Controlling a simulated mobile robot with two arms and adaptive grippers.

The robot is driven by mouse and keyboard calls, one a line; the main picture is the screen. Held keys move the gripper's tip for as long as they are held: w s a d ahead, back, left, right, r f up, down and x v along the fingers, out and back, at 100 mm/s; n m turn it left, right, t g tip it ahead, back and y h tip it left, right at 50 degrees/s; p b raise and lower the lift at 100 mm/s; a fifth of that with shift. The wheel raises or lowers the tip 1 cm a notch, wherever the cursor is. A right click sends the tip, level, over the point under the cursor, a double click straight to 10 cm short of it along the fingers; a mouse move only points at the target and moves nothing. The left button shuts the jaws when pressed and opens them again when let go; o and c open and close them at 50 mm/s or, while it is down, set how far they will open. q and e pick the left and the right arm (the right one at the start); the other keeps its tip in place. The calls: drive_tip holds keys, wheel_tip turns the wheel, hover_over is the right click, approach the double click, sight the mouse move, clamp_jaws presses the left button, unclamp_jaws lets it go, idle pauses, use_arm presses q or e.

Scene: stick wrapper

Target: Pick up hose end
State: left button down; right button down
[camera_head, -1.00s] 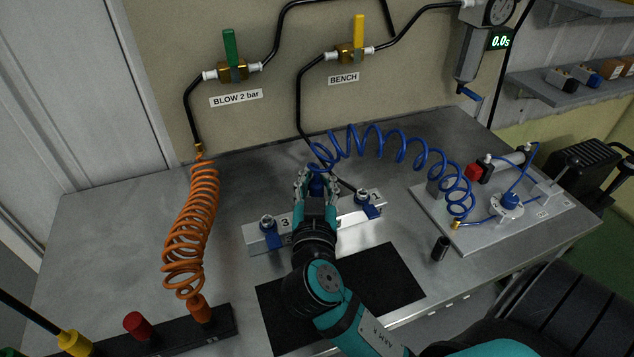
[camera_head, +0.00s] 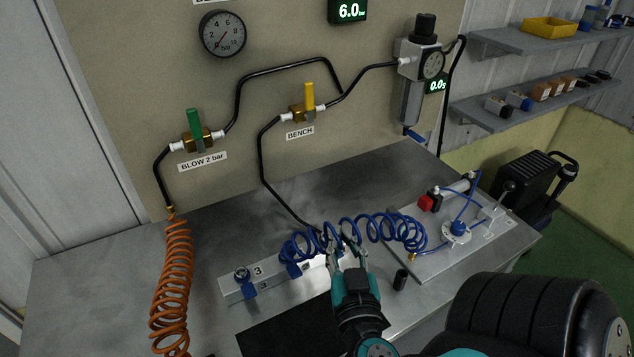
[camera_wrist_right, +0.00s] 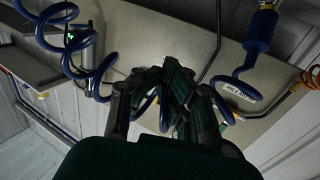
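The coiled blue hose (camera_head: 376,229) spans from the manifold block to the grey board at right. Its left end hangs over the manifold block (camera_head: 232,293), where a blue fitting (camera_head: 293,270) shows low in the coil. In the right wrist view a blue sleeve (camera_wrist_right: 260,32) with a brass-coloured tip sits at the upper right, clear of my fingers. My right gripper (camera_head: 346,238) is at the block's right part, in front of the hose. Blue coils show behind and between its fingers (camera_wrist_right: 160,72); whether they grip anything is unclear. My left gripper is out of view.
The orange coiled hose (camera_head: 172,285) hangs at left. A black mat (camera_head: 285,335) lies in front. The back left of the table is clear.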

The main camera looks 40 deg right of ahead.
drive_tip(key=shift+s+d+r+p, duration=0.1)
drive_tip(key=shift+s+d+p, duration=0.15)
drive_tip(key=shift+s, duration=0.5)
drive_tip(key=shift+s+d+r+p, duration=0.15)
drive_tip(key=shift+s+d, duration=0.15)
drive_tip(key=shift+s, duration=0.45)
drive_tip(key=shift+f, duration=0.15)
drive_tip(key=shift+c, duration=2.1)
unclamp_jaws()
drive_tip(key=shift+w, duration=0.1)
